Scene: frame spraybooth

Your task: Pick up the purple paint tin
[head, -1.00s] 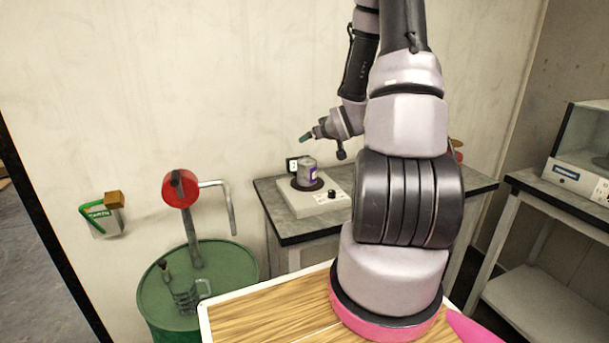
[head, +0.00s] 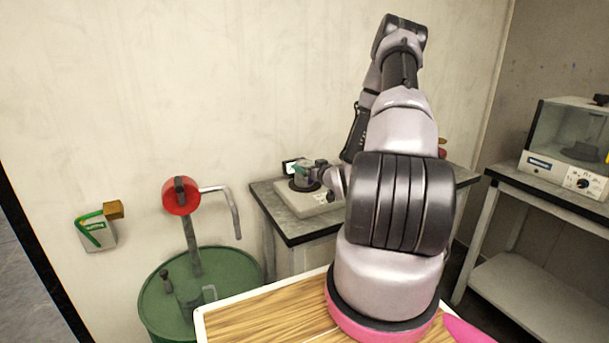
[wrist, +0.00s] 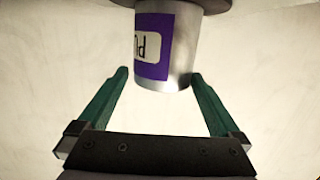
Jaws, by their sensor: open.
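The paint tin (wrist: 180,50) is a silvery can with a purple label, and it appears upside down in the wrist view. In the head view it sits on the dark round plate of a white scale (head: 318,203) and is largely covered by my gripper. My gripper (wrist: 158,75) has green fingers and is open. One fingertip shows on each side of the tin's near end, the right one very close to its edge. I cannot tell whether either finger touches it.
The scale stands on a grey bench (head: 270,205) against the wall. A green drum (head: 235,290) with a red-topped pump (head: 181,195) stands to the left. A second bench with a glass-fronted machine (head: 565,145) is at the right.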

